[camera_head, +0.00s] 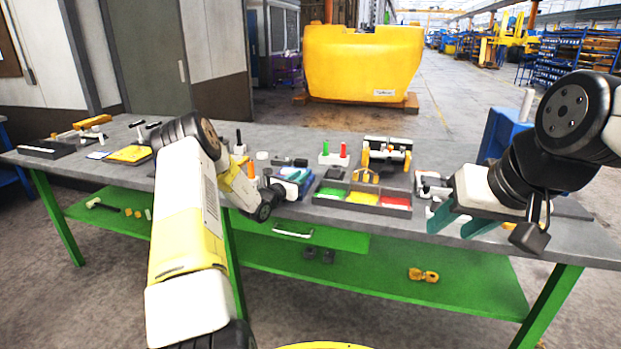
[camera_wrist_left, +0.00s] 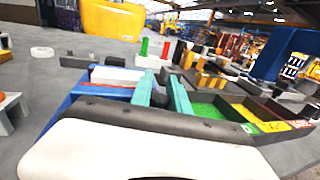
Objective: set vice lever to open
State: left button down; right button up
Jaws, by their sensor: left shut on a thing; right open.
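The vice (camera_head: 290,188) is a small blue block with grey parts on the bench, left of the three-colour tray. Its blue body also shows in the left wrist view (camera_wrist_left: 75,93). My left gripper (camera_head: 301,175) is at the vice, its teal fingers partly hidden by my wrist. In the left wrist view the fingers (camera_wrist_left: 162,95) are close together on a small dark piece, seemingly the vice lever (camera_wrist_left: 159,99). The lever's angle is mostly hidden. My right gripper (camera_head: 462,225) is open and empty at the bench's front right.
The tray (camera_head: 362,208) with green, yellow and red compartments stands right beside the left gripper. Behind it are a stand with green and red pieces (camera_head: 334,158) and a yellow-and-black fixture (camera_head: 386,152).

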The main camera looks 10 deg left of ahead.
pick_arm(q)
jog(key=shift+r, duration=0.1)
jog(key=c, duration=1.3)
grip_release()
jog(key=shift+w, duration=0.1)
jog(key=shift+o, duration=0.2)
jog(key=v, duration=0.7)
jog(key=shift+s+a, duration=0.15)
jog(key=shift+s, duration=0.25)
